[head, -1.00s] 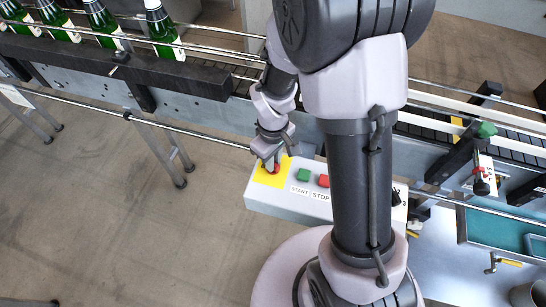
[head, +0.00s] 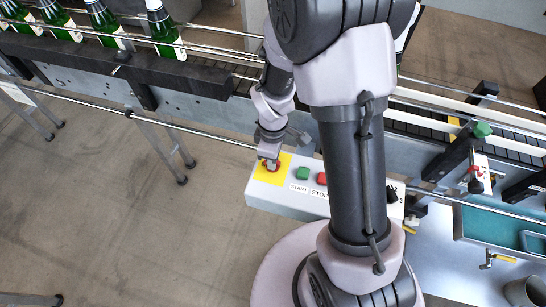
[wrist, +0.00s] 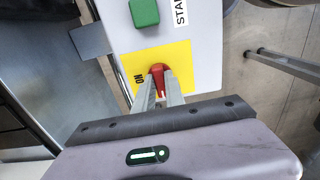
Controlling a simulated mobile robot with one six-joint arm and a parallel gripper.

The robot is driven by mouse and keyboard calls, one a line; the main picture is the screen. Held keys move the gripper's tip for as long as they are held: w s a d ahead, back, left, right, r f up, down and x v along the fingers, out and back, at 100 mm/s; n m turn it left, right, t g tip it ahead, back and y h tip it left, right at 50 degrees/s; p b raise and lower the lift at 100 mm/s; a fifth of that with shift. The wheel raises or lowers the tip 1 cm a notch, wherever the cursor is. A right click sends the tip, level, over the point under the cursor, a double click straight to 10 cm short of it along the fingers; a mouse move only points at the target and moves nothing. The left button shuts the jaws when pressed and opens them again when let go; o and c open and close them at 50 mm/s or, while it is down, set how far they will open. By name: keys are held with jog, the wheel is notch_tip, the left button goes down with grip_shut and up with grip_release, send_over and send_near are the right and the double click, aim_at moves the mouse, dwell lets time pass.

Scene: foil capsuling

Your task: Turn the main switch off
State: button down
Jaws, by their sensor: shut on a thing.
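The main switch is a red knob (head: 271,167) on a yellow plate (head: 264,178) at the left end of a light control box (head: 284,208). In the wrist view the red knob (wrist: 158,70) sits between my fingertips, on the yellow plate (wrist: 204,62) with the word "ON" printed at its left. My gripper (head: 268,162) points down over the plate and is shut on the knob. The fingers (wrist: 160,88) hide part of the knob, so its exact angle is hard to tell.
A green START button (head: 302,173) and a red STOP button (head: 322,178) sit just right of the plate. A conveyor with green bottles (head: 163,30) and rails runs behind the box. Open floor (head: 100,220) lies to the left.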

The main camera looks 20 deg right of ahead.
jog(key=c, duration=1.4)
grip_release()
jog(key=shift+r, duration=0.1)
notch_tip(320, 180, up, 17)
jog(key=p, duration=0.6)
jog(key=shift+r, duration=0.15)
